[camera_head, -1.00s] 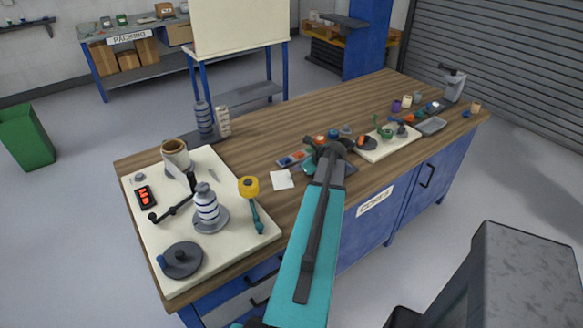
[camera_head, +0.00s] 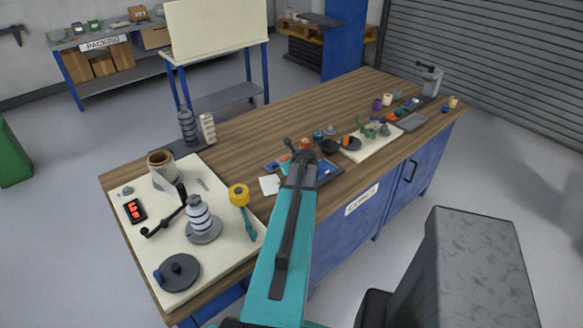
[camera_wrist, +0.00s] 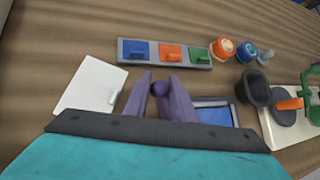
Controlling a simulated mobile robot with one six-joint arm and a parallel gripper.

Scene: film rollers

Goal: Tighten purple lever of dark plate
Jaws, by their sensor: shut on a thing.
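My gripper (camera_wrist: 160,92) shows in the wrist view with its two purple-grey fingers around a small purple knob, which I take to be the purple lever (camera_wrist: 160,87). The fingers are shut on it, and its lower part is largely hidden. A dark-rimmed plate with a blue face (camera_wrist: 238,114) lies just right of and below the fingers, partly covered by my wrist. In the head view my gripper (camera_head: 298,150) is low over the bench, at this dark plate (camera_head: 330,172); the lever cannot be made out there.
A grey strip with blue, orange and green levers (camera_wrist: 124,55) lies just beyond the fingers. A white card (camera_wrist: 88,85) is left. A black cup (camera_wrist: 256,88) and a cream board (camera_wrist: 270,130) stand close on the right. The bench top (camera_head: 260,125) behind is mostly clear.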

